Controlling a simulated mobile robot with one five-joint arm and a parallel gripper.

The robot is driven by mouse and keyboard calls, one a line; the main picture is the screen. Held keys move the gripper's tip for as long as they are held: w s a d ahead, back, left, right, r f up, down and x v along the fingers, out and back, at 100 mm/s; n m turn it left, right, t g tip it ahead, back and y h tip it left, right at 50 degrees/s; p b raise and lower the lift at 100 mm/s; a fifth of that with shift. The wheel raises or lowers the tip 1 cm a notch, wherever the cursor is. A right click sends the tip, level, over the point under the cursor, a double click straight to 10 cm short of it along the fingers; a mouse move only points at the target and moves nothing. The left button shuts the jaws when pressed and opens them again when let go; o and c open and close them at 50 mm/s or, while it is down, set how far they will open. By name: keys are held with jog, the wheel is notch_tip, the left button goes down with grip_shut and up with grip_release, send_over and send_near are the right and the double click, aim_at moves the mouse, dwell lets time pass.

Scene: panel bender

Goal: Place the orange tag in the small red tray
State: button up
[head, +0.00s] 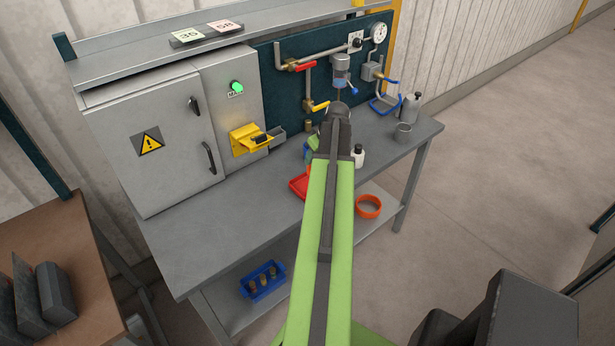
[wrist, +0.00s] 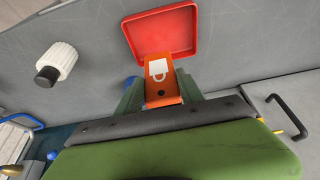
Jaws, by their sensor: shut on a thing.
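The small red tray (wrist: 186,44) lies on the grey bench top, straight ahead of the fingers in the wrist view. In the head view a part of the red tray (head: 299,186) shows left of my arm. My gripper (wrist: 160,90) is shut on the orange tag (wrist: 158,92), which has a white padlock print and a dark hole. The tag's far end overlaps the tray's near part in the wrist view; its height above the tray is unclear.
A white bottle with a black cap (head: 357,156) stands right of the arm. A grey cabinet (head: 155,140) and a yellow holder (head: 248,139) are at the left. An orange ring (head: 368,214) and a blue bin (head: 262,290) are on the lower shelf. The bench's front left is clear.

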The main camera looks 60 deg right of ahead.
jog(key=w+f+b, duration=0.1)
jog(key=f, duration=0.1)
jog(key=f+b, duration=0.2)
jog(key=w+a+f+b, duration=0.1)
jog(key=f+b, duration=0.1)
jog(key=shift+w, duration=0.35)
jog(key=o, duration=1.4)
jog(key=shift+c, duration=0.2)
jog(key=shift+r, duration=0.1)
jog(key=shift+r+p, duration=0.25)
jog(key=shift+p, duration=0.1)
jog(key=p+v, duration=1)
jog(key=v, duration=0.1)
jog(key=shift+r+p, duration=0.35)
jog(key=shift+p, duration=0.05)
jog(key=shift+s, duration=0.15)
